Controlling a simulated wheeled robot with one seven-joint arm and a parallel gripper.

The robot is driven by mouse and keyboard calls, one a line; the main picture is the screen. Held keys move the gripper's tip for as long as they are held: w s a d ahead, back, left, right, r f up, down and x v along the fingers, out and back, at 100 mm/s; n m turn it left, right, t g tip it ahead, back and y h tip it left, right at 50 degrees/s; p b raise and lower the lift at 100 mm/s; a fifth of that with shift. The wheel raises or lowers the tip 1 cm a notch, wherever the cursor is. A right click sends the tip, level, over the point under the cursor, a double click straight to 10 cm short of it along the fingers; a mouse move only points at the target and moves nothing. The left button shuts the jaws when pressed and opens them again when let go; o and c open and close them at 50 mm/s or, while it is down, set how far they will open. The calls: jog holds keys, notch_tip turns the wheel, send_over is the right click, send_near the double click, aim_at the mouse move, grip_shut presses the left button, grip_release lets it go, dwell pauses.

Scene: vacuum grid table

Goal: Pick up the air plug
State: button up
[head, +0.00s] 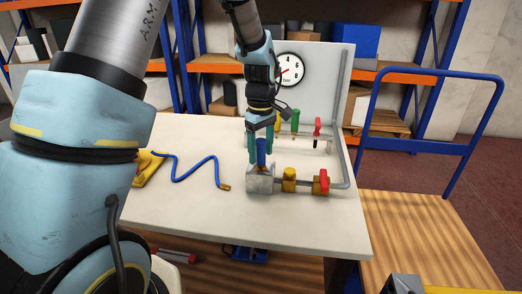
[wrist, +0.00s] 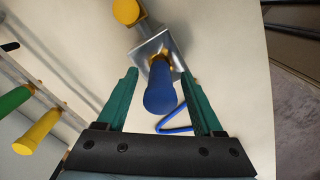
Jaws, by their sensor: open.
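A blue plug (head: 261,156) with a rounded handle stands upright in a grey metal block (head: 260,182) on the table. In the wrist view the same blue plug (wrist: 160,92) has a brass part at its base, where it meets the block (wrist: 147,47). I take this to be the air plug. My gripper (head: 261,148) points down over it, and its green fingers are open. In the wrist view my gripper (wrist: 160,73) has one finger on each side of the plug, with visible gaps. The plug hides part of its own base.
A brass fitting (head: 289,180) and a red-handled valve (head: 323,182) lie along the pipe right of the block. Green (head: 295,121) and yellow (wrist: 38,132) handles stand behind. A blue hose (head: 195,170) lies left. The table's front right is clear.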

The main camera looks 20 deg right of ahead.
jog(key=shift+f, duration=1)
grip_shut()
